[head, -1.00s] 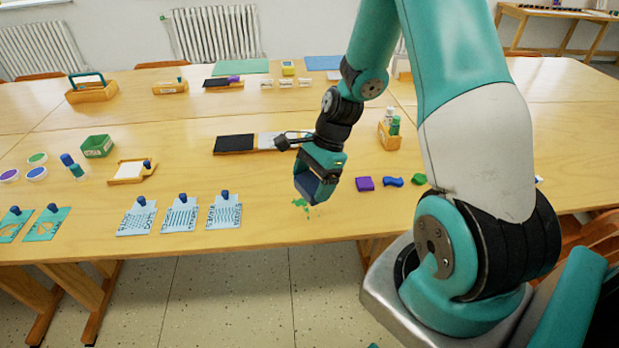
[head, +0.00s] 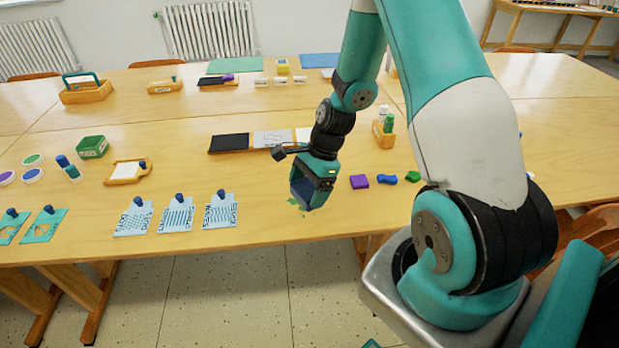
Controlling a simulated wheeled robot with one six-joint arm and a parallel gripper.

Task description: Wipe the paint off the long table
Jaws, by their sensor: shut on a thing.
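The long table (head: 200,222) is pale wood, and a small green paint mark (head: 293,202) lies near its front edge. My gripper (head: 306,196) points down over this mark and hides part of it. It is shut on a dark blue thing, mostly hidden by the fingers; I cannot tell exactly what it is. I also cannot tell whether that thing touches the table.
Purple (head: 359,181), blue (head: 387,179) and green (head: 412,176) pieces lie close to the right of my gripper. Blue stencil cards (head: 221,212) with knobs lie to the left. Behind stand a black-and-grey tray (head: 232,143) and a wooden bottle holder (head: 384,134).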

